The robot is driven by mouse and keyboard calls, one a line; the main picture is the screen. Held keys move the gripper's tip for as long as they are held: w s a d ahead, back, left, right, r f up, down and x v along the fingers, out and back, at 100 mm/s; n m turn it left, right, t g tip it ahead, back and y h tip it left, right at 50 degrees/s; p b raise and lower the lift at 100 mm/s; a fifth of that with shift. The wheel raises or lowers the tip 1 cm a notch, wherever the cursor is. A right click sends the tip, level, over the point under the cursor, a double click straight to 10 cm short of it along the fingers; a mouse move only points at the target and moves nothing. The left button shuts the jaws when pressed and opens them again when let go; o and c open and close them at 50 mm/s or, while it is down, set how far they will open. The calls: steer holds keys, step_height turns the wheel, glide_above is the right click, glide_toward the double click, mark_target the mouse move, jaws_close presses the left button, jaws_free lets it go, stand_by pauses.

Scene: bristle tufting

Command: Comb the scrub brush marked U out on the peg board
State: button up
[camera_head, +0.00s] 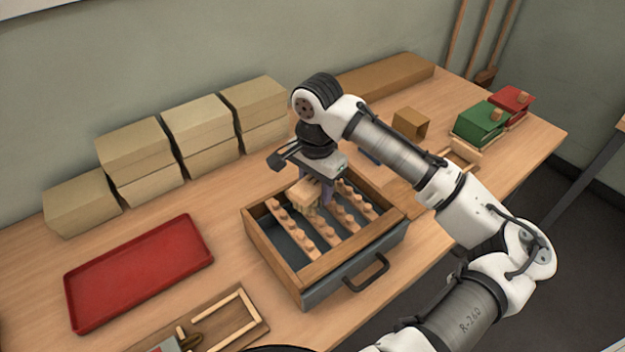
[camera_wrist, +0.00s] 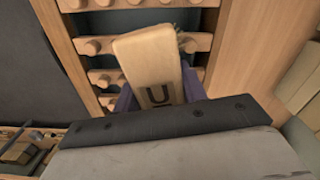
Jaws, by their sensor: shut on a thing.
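My gripper (camera_head: 318,190) is shut on the scrub brush marked U (camera_head: 305,193) and holds it over the peg board. In the wrist view the brush (camera_wrist: 152,60) is a pale wooden block with a dark U on its top, between purple fingers. Some bristles show at its far right edge. The peg board (camera_head: 290,228) is a wooden frame with rails of round wooden pegs over a dark bottom; its rails also show in the wrist view (camera_wrist: 90,46). The brush is above or among the pegs; I cannot tell whether its bristles touch them.
A red tray (camera_head: 140,270) lies at the left. Stacked tan boxes (camera_head: 200,135) stand along the wall. A wooden frame tray (camera_head: 215,322) is at the front. Green (camera_head: 482,123) and red (camera_head: 513,103) boxes are at the far right. A dark handle (camera_head: 367,274) sticks out in front.

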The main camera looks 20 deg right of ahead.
mark_target(336, 207)
steer(key=shift+s+d+f+p, duration=0.1)
steer(key=shift+s+d, duration=0.25)
steer(key=shift+s, duration=0.65)
steer(key=shift+s+d+r+p, duration=0.15)
steer(key=shift+s+d, duration=0.2)
steer(key=shift+s, duration=0.65)
steer(key=shift+s+d+f+p, duration=0.15)
steer(key=shift+s+d, duration=0.2)
steer(key=shift+s, duration=0.65)
steer(key=shift+w+a+p, duration=0.45)
steer(key=shift+w+p, duration=0.1)
steer(key=shift+w, duration=0.7)
steer(key=shift+w+a+p, duration=0.45)
steer(key=shift+w+p, duration=0.1)
steer(key=shift+w, duration=0.75)
steer(key=shift+w+a+p, duration=0.45)
steer(key=shift+w+p, duration=0.1)
steer(key=shift+w, duration=0.7)
steer(key=shift+s+d+p, duration=0.15)
steer(key=shift+s+d, duration=0.1)
steer(key=shift+s, duration=0.4)
steer(key=shift+s+d+p, duration=0.1)
steer(key=shift+s+d, duration=0.1)
steer(key=shift+s, duration=0.5)
steer(key=shift+s+d+p, duration=0.15)
steer(key=shift+s+d, duration=0.1)
steer(key=shift+s, duration=0.4)
